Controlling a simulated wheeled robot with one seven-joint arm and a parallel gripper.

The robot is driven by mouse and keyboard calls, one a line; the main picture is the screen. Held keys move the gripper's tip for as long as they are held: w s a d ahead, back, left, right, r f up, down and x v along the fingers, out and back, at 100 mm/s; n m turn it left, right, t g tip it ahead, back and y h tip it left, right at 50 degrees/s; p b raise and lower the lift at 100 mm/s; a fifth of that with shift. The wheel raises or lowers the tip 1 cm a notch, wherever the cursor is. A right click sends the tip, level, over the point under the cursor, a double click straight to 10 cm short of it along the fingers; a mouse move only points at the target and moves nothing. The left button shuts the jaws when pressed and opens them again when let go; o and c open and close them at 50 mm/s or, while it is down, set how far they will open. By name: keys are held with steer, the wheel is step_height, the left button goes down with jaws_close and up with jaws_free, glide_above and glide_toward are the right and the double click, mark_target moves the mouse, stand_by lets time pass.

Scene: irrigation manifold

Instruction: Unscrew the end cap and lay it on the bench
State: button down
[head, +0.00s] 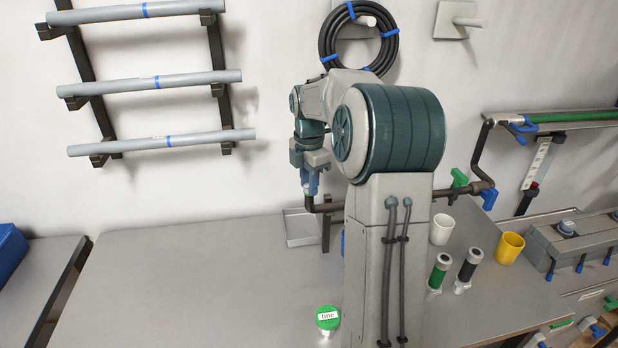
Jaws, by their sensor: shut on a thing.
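I cannot tell whether the cap still touches the pipe. The grey bench (190,285) spreads below, with wide bare room on its left. A shallow grey tray (302,240) sits on it below the gripper.
A green-topped item with a label (327,318) stands near the front. To the right are a white cup (441,230), a yellow cup (510,247), a green cylinder (438,273) and a black cylinder (467,269). My arm column hides part of the pipe and bench.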

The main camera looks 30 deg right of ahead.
stand_by(0.3)
steer(key=n+p, duration=0.2)
steer(key=n, duration=0.1)
steer(key=shift+r+n, duration=0.1)
steer(key=shift+n, duration=0.8)
steer(key=shift+n+p, duration=0.95)
steer(key=shift+n, duration=0.15)
steer(key=shift+n+p, duration=0.65)
steer(key=shift+n, duration=0.55)
